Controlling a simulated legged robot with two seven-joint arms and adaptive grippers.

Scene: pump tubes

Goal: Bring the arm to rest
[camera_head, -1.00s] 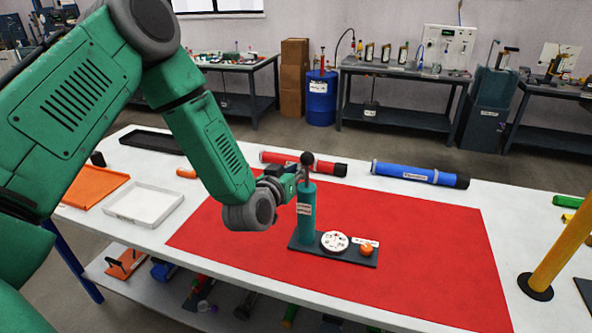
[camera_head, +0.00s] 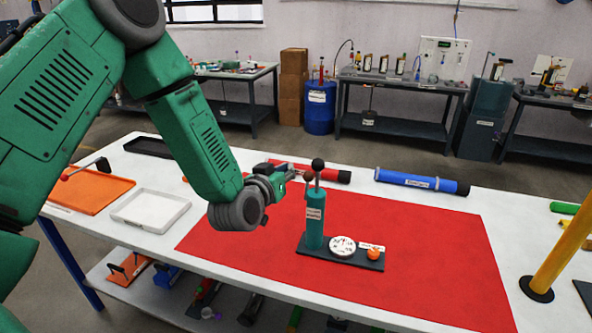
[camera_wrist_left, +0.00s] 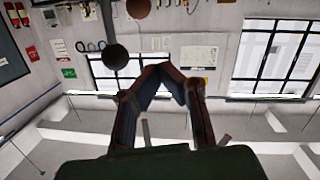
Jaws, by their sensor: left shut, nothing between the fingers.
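My left gripper (camera_head: 296,171) is at the upper left of the teal pump cylinder (camera_head: 315,222), close to its black knob (camera_head: 318,164). Its fingers are shut and empty; in the left wrist view the fingertips (camera_wrist_left: 163,70) come together. A brown ball (camera_head: 309,176) shows just below the black knob. In the left wrist view the dark knob (camera_wrist_left: 115,57) on its rod is left of the fingers, apart from them in the picture, and the brown ball (camera_wrist_left: 138,8) is at the top. The pump stands upright on a dark base plate (camera_head: 345,261). My right gripper is not in view.
The base also carries a white disc (camera_head: 342,245) and an orange knob (camera_head: 374,254). A red tube (camera_head: 335,175) and blue tube (camera_head: 420,181) lie behind. White (camera_head: 150,211) and orange (camera_head: 90,190) trays are left. A yellow post (camera_head: 560,250) stands right. The red mat (camera_head: 430,240) is mostly clear.

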